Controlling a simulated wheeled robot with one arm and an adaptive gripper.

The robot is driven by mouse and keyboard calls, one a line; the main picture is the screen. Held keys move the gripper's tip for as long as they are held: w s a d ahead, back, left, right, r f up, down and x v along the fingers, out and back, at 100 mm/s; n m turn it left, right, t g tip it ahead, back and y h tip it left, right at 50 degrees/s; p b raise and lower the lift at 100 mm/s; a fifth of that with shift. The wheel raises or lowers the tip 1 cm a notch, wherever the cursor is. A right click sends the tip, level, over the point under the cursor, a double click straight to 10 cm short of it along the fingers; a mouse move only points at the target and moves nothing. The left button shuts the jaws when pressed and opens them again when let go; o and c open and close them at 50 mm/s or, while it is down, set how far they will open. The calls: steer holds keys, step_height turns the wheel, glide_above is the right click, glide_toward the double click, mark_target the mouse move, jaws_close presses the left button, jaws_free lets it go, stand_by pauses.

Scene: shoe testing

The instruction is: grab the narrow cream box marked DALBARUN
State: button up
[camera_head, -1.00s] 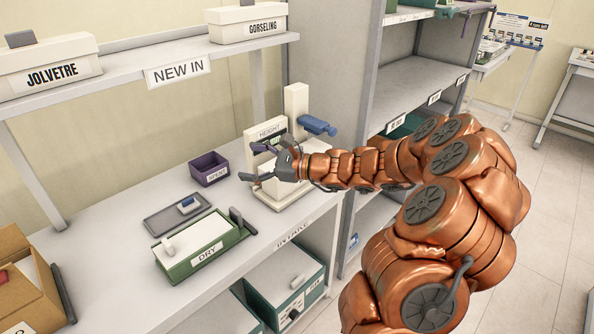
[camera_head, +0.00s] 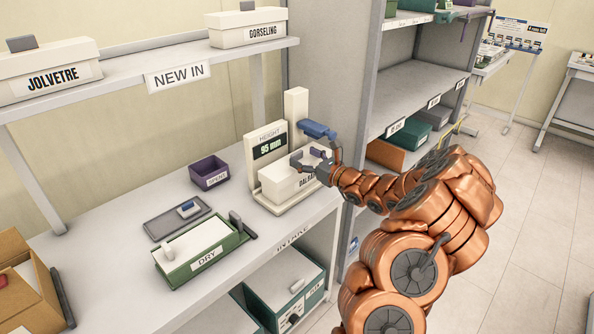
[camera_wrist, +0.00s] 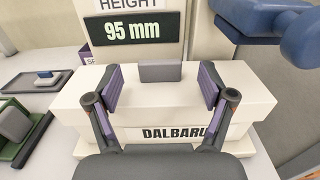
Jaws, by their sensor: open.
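The cream box marked DALBARUN (camera_head: 287,184) sits on the base of the white height gauge (camera_head: 268,150), whose display reads 95 mm. In the wrist view the box (camera_wrist: 165,108) fills the middle, with a grey block-shaped knob (camera_wrist: 162,72) on its lid. My gripper (camera_wrist: 162,85) is open above the box, its two purple-padded fingers apart on either side of the knob, with gaps on both sides. In the head view my gripper (camera_head: 313,160) is over the box and hides part of its label.
The gauge's blue arm (camera_head: 318,130) juts out close above my gripper; it also shows at the wrist view's upper right (camera_wrist: 280,30). A purple bin (camera_head: 210,172), a grey tray (camera_head: 177,217) and a green DRY tray (camera_head: 205,250) stand to the left. A shelving unit stands right.

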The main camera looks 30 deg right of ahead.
mark_target(298, 154)
steer(key=shift+p+x, duration=0.3)
steer(key=shift+x, duration=1.45)
steer(key=shift+c, duration=0.4)
jaws_close()
